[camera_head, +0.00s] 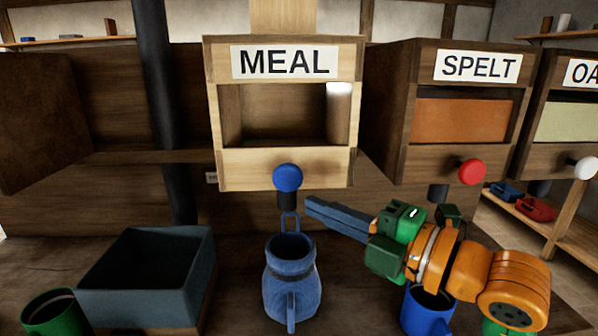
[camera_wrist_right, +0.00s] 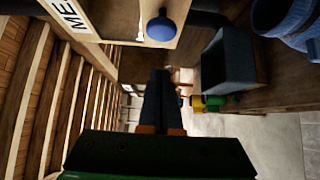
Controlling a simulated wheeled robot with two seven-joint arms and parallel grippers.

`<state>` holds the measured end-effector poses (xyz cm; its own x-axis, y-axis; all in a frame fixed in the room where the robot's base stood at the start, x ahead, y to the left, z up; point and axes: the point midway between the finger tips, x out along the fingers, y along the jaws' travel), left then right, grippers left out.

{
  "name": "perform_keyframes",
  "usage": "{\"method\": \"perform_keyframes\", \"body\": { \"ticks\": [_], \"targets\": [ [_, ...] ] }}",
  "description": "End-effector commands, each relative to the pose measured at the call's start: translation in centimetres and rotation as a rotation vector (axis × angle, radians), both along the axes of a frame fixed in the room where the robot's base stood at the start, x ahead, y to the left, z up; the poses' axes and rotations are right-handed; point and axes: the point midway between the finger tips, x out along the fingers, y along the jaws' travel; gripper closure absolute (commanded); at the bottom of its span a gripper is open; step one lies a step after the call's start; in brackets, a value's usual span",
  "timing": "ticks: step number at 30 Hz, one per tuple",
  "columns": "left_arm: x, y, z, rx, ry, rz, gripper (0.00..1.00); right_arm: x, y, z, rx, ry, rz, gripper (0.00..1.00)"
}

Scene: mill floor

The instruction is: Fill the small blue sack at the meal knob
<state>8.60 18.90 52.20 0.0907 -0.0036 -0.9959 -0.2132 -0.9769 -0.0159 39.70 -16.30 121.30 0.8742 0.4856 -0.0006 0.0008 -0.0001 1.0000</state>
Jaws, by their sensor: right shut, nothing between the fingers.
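The blue meal knob (camera_head: 288,177) sits on the front of the pale wooden bin labelled MEAL (camera_head: 284,62), with a dark spout (camera_head: 288,201) just below it. The small blue sack (camera_head: 292,285) stands upright under the spout, its mouth open upward and a loop standing at its back rim; its contents are not clear. It also shows in the right wrist view (camera_wrist_right: 285,18). My right gripper (camera_head: 310,207) is shut and empty, its fingertips just right of the spout, below the knob and above the sack. The knob also shows in the wrist view (camera_wrist_right: 160,28). My left gripper is out of view.
A dark blue open box (camera_head: 140,298) and a green mug (camera_head: 52,314) stand left of the sack. A blue mug (camera_head: 428,308) stands under my right arm. The SPELT bin with its red knob (camera_head: 471,171) is to the right. Bare counter lies between box and sack.

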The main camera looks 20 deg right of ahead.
Motion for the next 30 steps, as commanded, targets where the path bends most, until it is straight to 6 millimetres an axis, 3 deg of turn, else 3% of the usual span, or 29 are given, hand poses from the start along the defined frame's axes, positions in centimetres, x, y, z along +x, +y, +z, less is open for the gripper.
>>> {"method": "perform_keyframes", "body": {
  "ticks": [1, 3, 7, 15, 30],
  "targets": [
    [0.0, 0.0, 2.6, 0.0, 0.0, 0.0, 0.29, 0.6, 0.4, 1.3, 0.004, 0.011, 0.004, 1.0],
    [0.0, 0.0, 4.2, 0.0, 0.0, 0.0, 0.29, 1.3, 0.9, 1.3, 0.004, 0.01, 0.002, 1.0],
    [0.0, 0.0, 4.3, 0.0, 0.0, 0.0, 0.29, 3.7, 2.2, 0.5, 0.001, 0.003, 0.0, 1.0],
    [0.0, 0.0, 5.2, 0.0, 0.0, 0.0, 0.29, 7.0, 1.0, 0.2, -0.001, 0.002, -0.002, 1.0],
    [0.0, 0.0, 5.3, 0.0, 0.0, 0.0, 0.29, 7.8, 0.7, 0.2, 0.001, 0.0, -0.002, 1.0]
  ]
}}
